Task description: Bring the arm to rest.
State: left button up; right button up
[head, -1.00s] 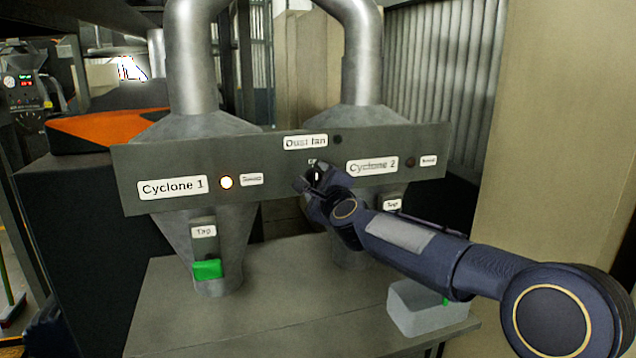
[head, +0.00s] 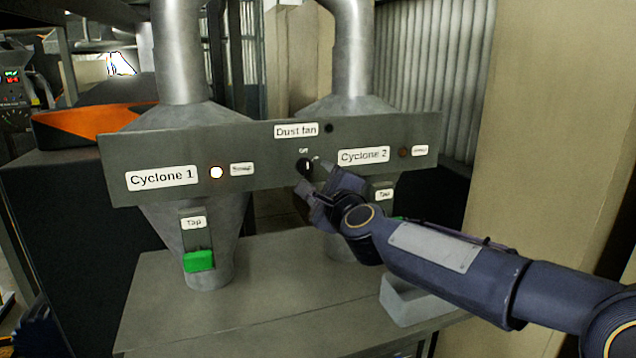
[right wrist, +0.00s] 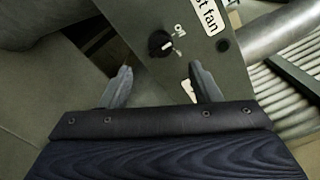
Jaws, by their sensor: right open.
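My right gripper (head: 318,192) is just in front of the control panel (head: 262,180), below and right of the black dust fan knob (head: 305,165). In the right wrist view, the two fingers of my right gripper (right wrist: 160,88) stand apart with nothing between them. There the knob (right wrist: 160,43) sits ahead of the fingertips, clear of both. Its white mark points near the "Off" label. My right arm comes in from the right and hides part of the Cyclone 2 cone. My left gripper is not in either view.
The grey panel spans two metal cyclones, with a lit lamp (head: 216,172) by Cyclone 1. A green tap handle (head: 199,261) is at the left cone. A grey bin (head: 410,303) stands under my right arm on the grey table (head: 240,315). A beige pillar (head: 540,130) rises at right.

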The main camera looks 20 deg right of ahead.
jog(key=s+f+n+g+y, duration=0.1)
jog(key=s+f+n+g, duration=0.3)
jog(key=s+f+n, duration=0.3)
jog(key=s+f+n+g+y, duration=0.1)
jog(key=s+f+n+g, duration=0.3)
jog(key=s, duration=1.4)
jog(key=s+f+n+g+y, duration=0.1)
jog(key=s+f+n+g, duration=0.3)
jog(key=s+f+n, duration=0.6)
notch_tip(320, 180, down, 5)
jog(key=s, duration=0.2)
jog(key=shift+s+d+n, duration=0.15)
jog(key=shift+s+n, duration=0.25)
